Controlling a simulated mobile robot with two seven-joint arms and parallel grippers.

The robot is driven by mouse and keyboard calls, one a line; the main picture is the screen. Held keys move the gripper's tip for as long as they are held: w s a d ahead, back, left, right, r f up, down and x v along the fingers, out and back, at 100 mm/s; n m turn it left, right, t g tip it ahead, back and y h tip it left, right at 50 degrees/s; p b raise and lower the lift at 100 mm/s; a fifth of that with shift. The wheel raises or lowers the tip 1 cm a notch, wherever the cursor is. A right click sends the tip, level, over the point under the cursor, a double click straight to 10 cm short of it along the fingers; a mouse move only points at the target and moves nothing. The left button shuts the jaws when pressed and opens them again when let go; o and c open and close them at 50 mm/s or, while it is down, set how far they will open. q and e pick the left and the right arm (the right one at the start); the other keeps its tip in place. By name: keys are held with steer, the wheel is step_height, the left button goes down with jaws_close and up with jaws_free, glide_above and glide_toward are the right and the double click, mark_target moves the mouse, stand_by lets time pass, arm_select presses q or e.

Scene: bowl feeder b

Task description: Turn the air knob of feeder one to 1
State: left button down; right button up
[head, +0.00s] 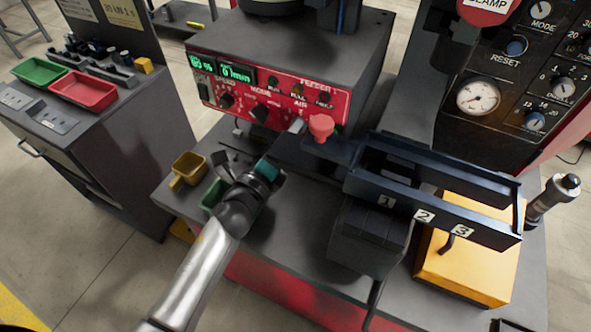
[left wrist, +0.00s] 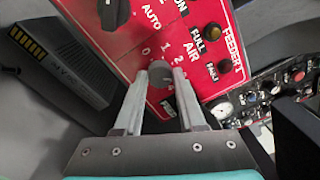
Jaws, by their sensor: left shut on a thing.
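The red control panel of the feeder (head: 285,92) fills much of the left wrist view too (left wrist: 205,70). The air knob (left wrist: 160,70) is a small grey knob below the word AIR, with the numbers 0, 1, 2 and more around it. My left gripper (left wrist: 160,80) is shut on this knob, one finger on each side. Its pointing mark is too small to tell. In the head view my left gripper (head: 297,126) reaches the panel's lower edge and hides the air knob. My right gripper is not in view.
A red round knob (head: 320,126) stands close to the right of my left gripper. A dark blue rail (head: 430,210) marked 1, 2, 3 lies further right, by a yellow box (head: 462,268). A small yellow bin (head: 189,168) is left of my wrist.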

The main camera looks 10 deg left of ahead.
arm_select(q)
steer(key=n, duration=0.3)
steer(key=n+p, duration=0.1)
steer(key=n, duration=0.1)
steer(key=d+r+n+p, duration=0.1)
steer(key=n, duration=0.2)
steer(key=shift+s+r+n, duration=0.1)
steer(key=shift+s+n, duration=0.15)
steer(key=shift+n, duration=0.05)
steer(key=n+p, duration=0.2)
steer(key=n, duration=0.3)
steer(key=shift+r+n+t, duration=0.15)
steer(key=shift+n+t, duration=0.15)
steer(key=shift+a+n+y+p, duration=0.1)
steer(key=shift+n+y+p, duration=0.45)
steer(key=shift+n, duration=1.45)
steer(key=c, duration=0.9)
jaws_free()
steer(key=o, duration=0.4)
steer(key=shift+s+a+f, duration=0.1)
steer(key=shift+f, duration=0.25)
